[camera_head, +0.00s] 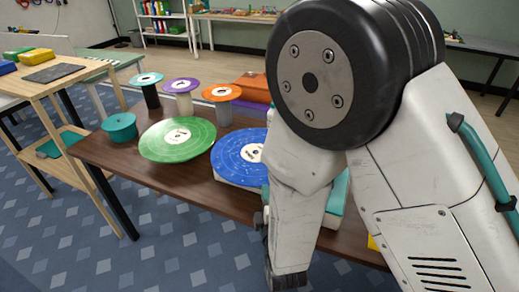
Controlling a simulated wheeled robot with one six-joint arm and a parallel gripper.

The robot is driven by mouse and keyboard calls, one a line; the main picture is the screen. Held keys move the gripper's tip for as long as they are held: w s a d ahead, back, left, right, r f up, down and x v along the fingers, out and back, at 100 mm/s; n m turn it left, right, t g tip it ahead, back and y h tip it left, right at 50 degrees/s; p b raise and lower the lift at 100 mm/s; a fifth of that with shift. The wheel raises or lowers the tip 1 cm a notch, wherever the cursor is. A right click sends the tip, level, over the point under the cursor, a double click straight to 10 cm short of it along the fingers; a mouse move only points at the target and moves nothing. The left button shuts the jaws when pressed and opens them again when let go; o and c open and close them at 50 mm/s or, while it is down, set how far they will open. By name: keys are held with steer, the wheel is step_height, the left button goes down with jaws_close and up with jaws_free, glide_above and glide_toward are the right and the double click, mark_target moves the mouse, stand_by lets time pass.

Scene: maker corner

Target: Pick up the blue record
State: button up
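The blue record (231,158) lies flat on the brown table, right of the green record, with a pale label near its middle. It seems to rest on a pale slab. My white arm covers its right side. The arm hangs down in front of the table. A dark part (284,281) shows at its low end near the bottom edge. I cannot make out fingertips there, nor whether my gripper is open or shut. Nothing held can be seen.
The green record (177,139) lies close beside the blue one. Behind stand spools with teal (147,79), purple (182,85) and orange (221,93) tops. A teal pot (120,127) is at left. An orange box (252,89) is behind. A wooden side table (75,85) stands left.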

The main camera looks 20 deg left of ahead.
mark_target(262, 178)
steer(key=shift+s+a+f+n, duration=0.2)
steer(key=shift+a+f+n, duration=0.1)
steer(key=shift+n, duration=0.1)
steer(key=x, duration=0.7)
steer(key=shift+w+d+r, duration=0.25)
steer(key=shift+w+d, duration=0.05)
steer(key=shift+w, duration=0.05)
jaws_close()
